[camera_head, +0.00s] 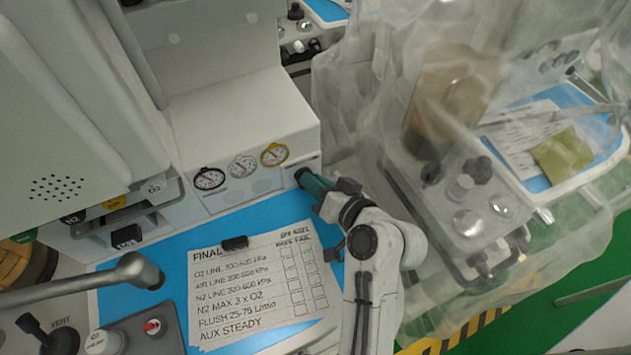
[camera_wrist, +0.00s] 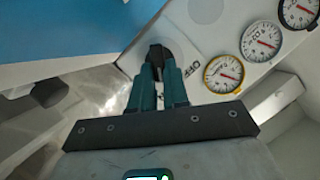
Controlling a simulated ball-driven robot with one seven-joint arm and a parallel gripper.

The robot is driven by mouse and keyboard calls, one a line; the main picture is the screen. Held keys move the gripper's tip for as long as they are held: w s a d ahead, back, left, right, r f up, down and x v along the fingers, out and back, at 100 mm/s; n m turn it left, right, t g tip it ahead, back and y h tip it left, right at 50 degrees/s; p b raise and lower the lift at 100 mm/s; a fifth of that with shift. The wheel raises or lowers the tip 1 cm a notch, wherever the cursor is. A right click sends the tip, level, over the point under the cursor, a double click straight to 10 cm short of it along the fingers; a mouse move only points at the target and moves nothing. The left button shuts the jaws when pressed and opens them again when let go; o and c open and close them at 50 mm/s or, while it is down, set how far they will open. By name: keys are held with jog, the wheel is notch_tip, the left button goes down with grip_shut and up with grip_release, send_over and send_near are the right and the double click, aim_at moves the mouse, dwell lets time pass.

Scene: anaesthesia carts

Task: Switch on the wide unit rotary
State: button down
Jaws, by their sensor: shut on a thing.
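The wide unit (camera_head: 230,140) is the white cart at the left with three round gauges on its front. Its black rotary knob (camera_head: 300,174) sits right of the gauges, on the panel's lower right corner. In the wrist view the rotary knob (camera_wrist: 157,54) stands between my fingertips, with an "OFF" mark printed beside it. My gripper (camera_head: 307,180) has teal fingers and is shut on the knob. In the wrist view my gripper (camera_wrist: 159,72) covers much of the knob, so its pointer is hidden.
A checklist sheet (camera_head: 262,285) lies on the blue worktop with a black clip on it. A second cart under clear plastic sheeting (camera_head: 440,120) stands close to the right of my arm.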

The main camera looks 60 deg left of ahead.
dwell(0.3)
jog(key=c, duration=1.1)
grip_release()
jog(key=b+v, duration=0.1)
jog(key=v, duration=0.9)
jog(key=shift+d+r, duration=0.1)
jog(key=shift+d, duration=0.3)
